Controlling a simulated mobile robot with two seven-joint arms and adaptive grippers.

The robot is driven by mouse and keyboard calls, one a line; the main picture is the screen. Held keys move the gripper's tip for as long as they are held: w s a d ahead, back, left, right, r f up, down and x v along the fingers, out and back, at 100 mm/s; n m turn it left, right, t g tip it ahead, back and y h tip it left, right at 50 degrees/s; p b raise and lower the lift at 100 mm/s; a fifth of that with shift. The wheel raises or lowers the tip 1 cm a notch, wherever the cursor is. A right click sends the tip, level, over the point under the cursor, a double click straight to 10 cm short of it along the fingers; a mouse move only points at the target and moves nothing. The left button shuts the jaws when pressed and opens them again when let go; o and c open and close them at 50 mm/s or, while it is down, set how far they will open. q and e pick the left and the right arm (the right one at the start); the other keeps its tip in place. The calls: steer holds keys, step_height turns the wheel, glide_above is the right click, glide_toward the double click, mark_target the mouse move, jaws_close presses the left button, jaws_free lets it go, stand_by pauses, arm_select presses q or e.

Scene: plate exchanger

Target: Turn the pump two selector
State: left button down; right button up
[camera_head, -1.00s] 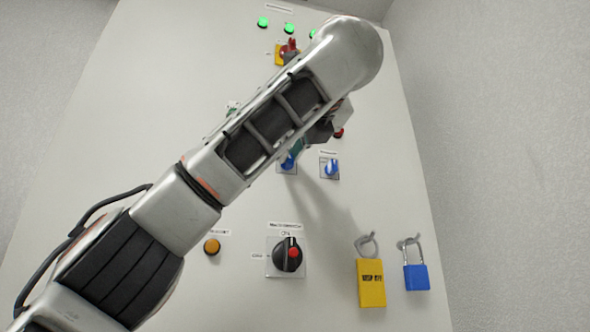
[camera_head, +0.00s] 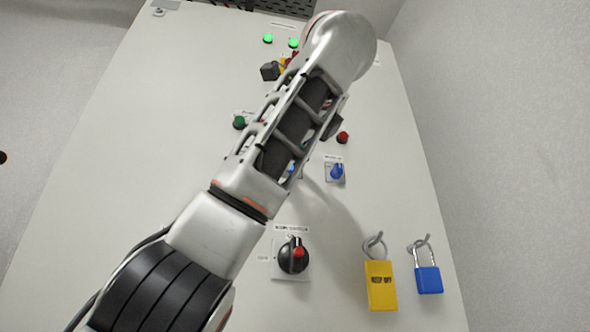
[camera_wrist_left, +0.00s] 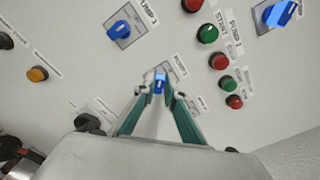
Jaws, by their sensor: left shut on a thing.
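In the left wrist view, my left gripper (camera_wrist_left: 160,92) has its teal fingers drawn together on a small blue selector knob (camera_wrist_left: 159,83) on the panel. The label beside this knob is too blurred to read. A second blue selector (camera_wrist_left: 122,30), labelled PUMP 1, is at the upper left and free. A third blue selector (camera_wrist_left: 281,13) is at the top right. In the head view, my left arm hides the gripper and the held knob. One blue selector (camera_head: 337,173) shows clear of the arm on its right. My right gripper is not in view.
The panel (camera_head: 150,130) carries a green button (camera_head: 239,122), a red button (camera_head: 343,137) and a black rotary switch (camera_head: 293,254). A yellow padlock (camera_head: 381,285) and a blue padlock (camera_head: 428,279) hang at the lower right. Grey walls stand either side.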

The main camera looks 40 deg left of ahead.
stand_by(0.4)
arm_select(q)
steer(key=c, duration=2.1)
jaws_free()
